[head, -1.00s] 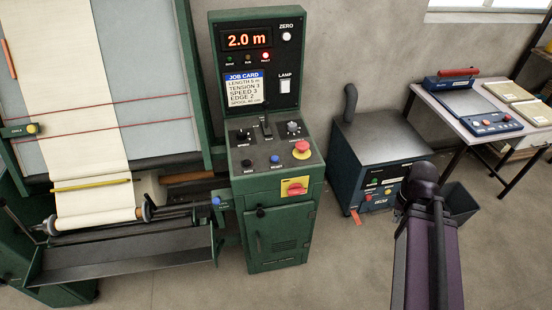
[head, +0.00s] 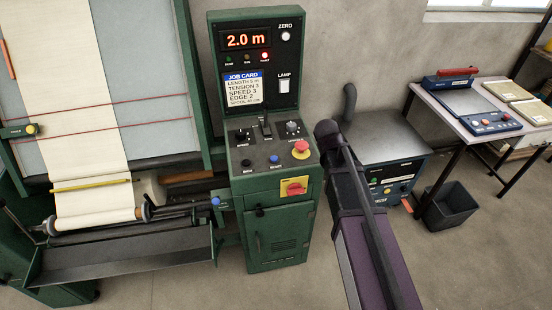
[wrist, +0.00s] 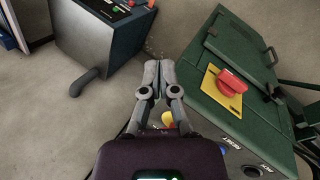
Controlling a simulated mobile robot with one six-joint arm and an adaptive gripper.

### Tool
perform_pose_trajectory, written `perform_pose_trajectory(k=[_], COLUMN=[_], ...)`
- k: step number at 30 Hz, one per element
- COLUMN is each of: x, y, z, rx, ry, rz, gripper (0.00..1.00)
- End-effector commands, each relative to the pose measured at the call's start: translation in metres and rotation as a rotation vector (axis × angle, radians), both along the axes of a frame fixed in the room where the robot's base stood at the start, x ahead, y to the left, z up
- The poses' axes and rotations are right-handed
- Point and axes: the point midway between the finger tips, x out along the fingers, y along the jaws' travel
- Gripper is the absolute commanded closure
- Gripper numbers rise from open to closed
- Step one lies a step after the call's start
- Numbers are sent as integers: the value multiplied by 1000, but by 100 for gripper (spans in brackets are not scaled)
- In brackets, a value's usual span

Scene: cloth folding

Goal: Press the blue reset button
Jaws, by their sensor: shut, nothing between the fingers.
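The blue reset button (head: 274,158) sits on the sloped control panel of the green console (head: 275,230), beside a black knob. My gripper (wrist: 151,66) is shut and empty in the wrist view, in the air between the console's front and the dark blue cabinet. In the head view my arm end (head: 328,130) is right of the console panel, and the fingers are hidden there.
A red emergency stop (head: 301,147) stands on the panel's right side, near my arm. A yellow plate with a red switch (head: 294,188) is on the console's front. The dark cabinet (head: 385,135) stands to the right, with a bin (head: 452,205) beyond it.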

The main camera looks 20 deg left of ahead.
Motion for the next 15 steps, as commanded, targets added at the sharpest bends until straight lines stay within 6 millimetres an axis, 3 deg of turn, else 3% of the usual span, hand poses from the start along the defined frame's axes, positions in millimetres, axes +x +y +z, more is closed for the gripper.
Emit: perform_pose_trajectory(k=[1,6,15], x=[10,26,35], y=[23,85,196], z=[3,12,31], rx=[-31,-148,-357], ry=[-9,-38,-90], rz=[70,293,648], gripper=[100,100,100])
